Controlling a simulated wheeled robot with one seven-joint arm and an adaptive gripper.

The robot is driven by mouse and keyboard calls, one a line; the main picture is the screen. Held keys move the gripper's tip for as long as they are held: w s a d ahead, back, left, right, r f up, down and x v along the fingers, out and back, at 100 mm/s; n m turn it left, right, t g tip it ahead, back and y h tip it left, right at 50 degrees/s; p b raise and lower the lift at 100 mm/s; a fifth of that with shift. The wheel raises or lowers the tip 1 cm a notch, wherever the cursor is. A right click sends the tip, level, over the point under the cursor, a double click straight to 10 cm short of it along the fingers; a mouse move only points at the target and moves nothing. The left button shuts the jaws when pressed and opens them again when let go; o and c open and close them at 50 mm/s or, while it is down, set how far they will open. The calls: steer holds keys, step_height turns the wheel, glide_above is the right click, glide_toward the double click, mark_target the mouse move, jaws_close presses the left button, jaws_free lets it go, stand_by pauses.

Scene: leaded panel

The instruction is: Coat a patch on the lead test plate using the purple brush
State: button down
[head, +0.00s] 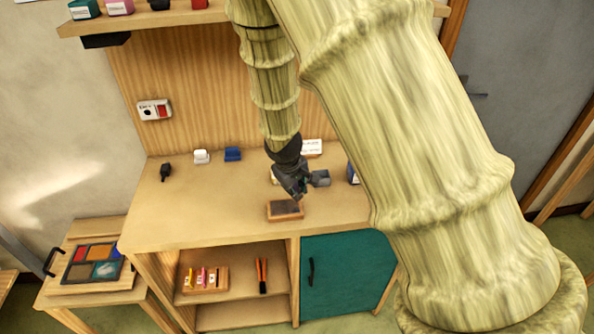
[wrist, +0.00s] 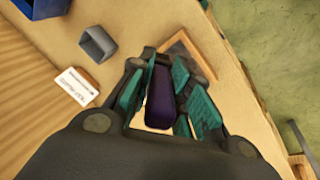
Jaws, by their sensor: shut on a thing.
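My gripper (head: 293,190) is above the table top, just behind the lead test plate (head: 285,212), a dark slab in a wooden frame near the front edge. In the wrist view my gripper (wrist: 163,98) is shut on the purple brush (wrist: 160,92), whose dark purple handle shows between the teal finger pads. The plate's frame shows beyond the fingers in the wrist view (wrist: 172,48), partly covered by them. The brush's bristles are hidden, so I cannot tell whether they touch the plate.
A small grey open box (head: 320,178) stands right of my gripper, with a white label card (head: 311,147) behind it. A blue box (wrist: 40,6) is near. White (head: 201,157) and blue (head: 232,154) items stand at the back left.

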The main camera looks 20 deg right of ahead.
steer(key=shift+s+a+r+p, duration=0.1)
steer(key=shift+a+r+p, duration=0.05)
steer(key=shift+r+p, duration=2.35)
steer(key=shift+r+b, duration=0.4)
steer(key=shift+b, duration=0.1)
steer(key=shift+f+b, duration=0.3)
steer(key=shift+f, duration=0.25)
